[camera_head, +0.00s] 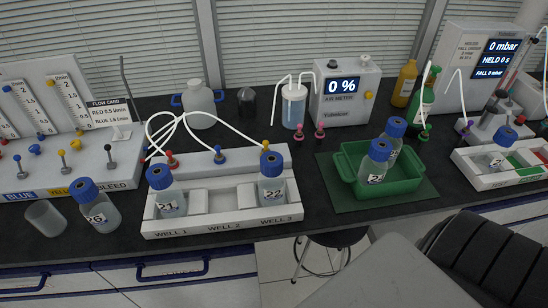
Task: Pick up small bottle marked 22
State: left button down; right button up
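The small bottle marked 22 (272,188) stands upright in the WELL 3 place of a white rack (222,227). It is clear with a blue cap and a dark-on-white number label on its front. A similar bottle marked 21 (168,196) stands in the WELL 1 place, and WELL 2 between them holds no bottle. The lower parts of both bottles are hidden by the rack's front.
Bottle 26 (97,207) and an empty cup (45,218) stand left of the rack. A green tray (398,187) with two blue-capped bottles is to the right. White tubes (240,135) arch behind the rack. A stool (338,238) is below the bench.

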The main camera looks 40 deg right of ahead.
aim_at(272, 191)
jog(key=z, duration=1.05)
